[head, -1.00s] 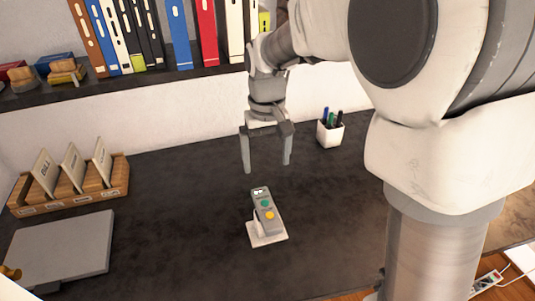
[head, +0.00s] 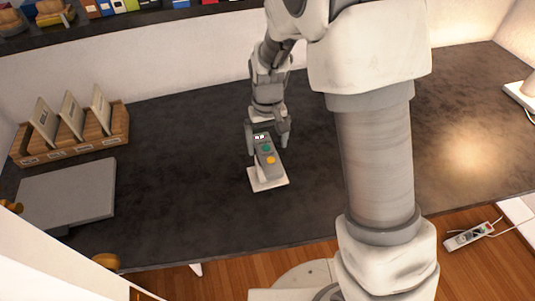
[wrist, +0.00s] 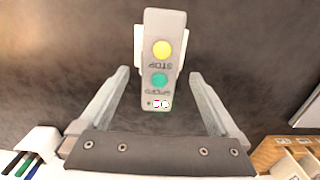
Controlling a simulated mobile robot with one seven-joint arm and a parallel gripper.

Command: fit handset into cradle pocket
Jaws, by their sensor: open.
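The grey handset (head: 266,152), with a green and a yellow button, rests in the white cradle (head: 277,184) on the dark desk. It leans at a tilt, with its upper end toward my gripper. The handset (wrist: 161,60) also shows in the wrist view, its yellow STOP button farther from the gripper, with the cradle (wrist: 182,57) behind it. My gripper (head: 268,148) is open at the handset's upper end. In the wrist view, the fingers (wrist: 159,75) stand on either side of the handset with a gap at each side. How deep the handset sits in the pocket is hidden.
A wooden file holder (head: 75,140) and a grey flat panel (head: 70,192) are at the left of the desk. In the wrist view, a white pen cup (wrist: 40,142) is at the lower left. The desk around the cradle is clear.

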